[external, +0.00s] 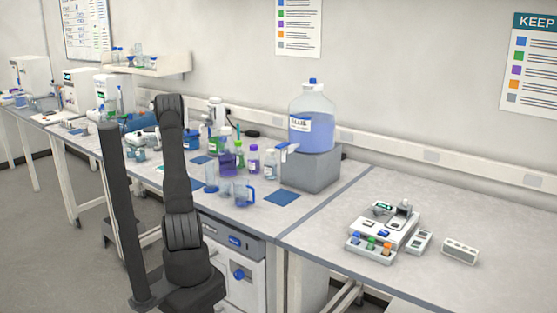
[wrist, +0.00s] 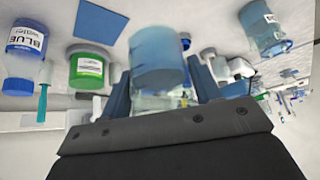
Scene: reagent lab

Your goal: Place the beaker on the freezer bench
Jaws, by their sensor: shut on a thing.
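In the wrist view a translucent blue beaker (wrist: 158,55) sits between the two blue fingers of my gripper (wrist: 159,82), which is shut on it. In the external view my gripper lies beyond my raised arm and is partly hidden by it; I cannot make out the held beaker clearly there. No bench is legibly labelled as the freezer bench. The middle bench (external: 317,197) has a white cabinet (external: 240,262) with a blue knob below it; I cannot tell whether this is a freezer.
Several bottles and vessels crowd the middle bench, with a large blue-liquid jug (external: 312,115) on a grey block (external: 313,168). Blue mats, including one at its front (external: 282,198), lie there. The right bench (external: 340,212) holds a white instrument (external: 382,230) and has free room around it.

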